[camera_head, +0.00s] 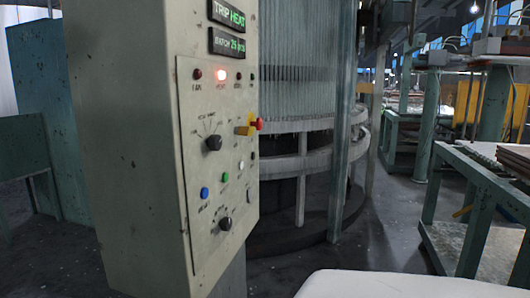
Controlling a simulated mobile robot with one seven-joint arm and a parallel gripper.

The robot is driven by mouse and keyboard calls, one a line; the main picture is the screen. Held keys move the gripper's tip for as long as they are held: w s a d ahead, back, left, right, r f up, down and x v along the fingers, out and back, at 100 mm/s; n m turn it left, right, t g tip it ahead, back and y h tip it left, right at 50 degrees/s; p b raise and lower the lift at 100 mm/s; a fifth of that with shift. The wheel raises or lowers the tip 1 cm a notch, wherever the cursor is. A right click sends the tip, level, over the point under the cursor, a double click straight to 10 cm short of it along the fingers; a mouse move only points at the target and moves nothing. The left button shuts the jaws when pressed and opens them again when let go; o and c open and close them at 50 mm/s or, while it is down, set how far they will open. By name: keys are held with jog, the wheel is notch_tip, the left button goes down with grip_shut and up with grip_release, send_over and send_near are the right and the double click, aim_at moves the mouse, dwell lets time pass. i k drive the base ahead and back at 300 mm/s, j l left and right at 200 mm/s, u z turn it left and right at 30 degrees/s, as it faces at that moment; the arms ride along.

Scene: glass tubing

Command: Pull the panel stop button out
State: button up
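The panel stop button (259,124) is a red knob sticking out to the right from a yellow base (246,129) on the front of the control panel (190,150). The panel is a worn, pale cabinet seen at an angle on the left. My gripper is not in view, so I cannot tell its state or where it is relative to the button. Nothing hides the red knob.
Black rotary knobs (213,142), a blue button (205,193), a green button (225,177) and a lit red lamp (221,75) are near the stop button. A round machine (300,160) stands behind. A green table (485,200) is at right. Floor between is clear.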

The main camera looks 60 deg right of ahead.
aim_at(258, 124)
jog(key=z, duration=1.6)
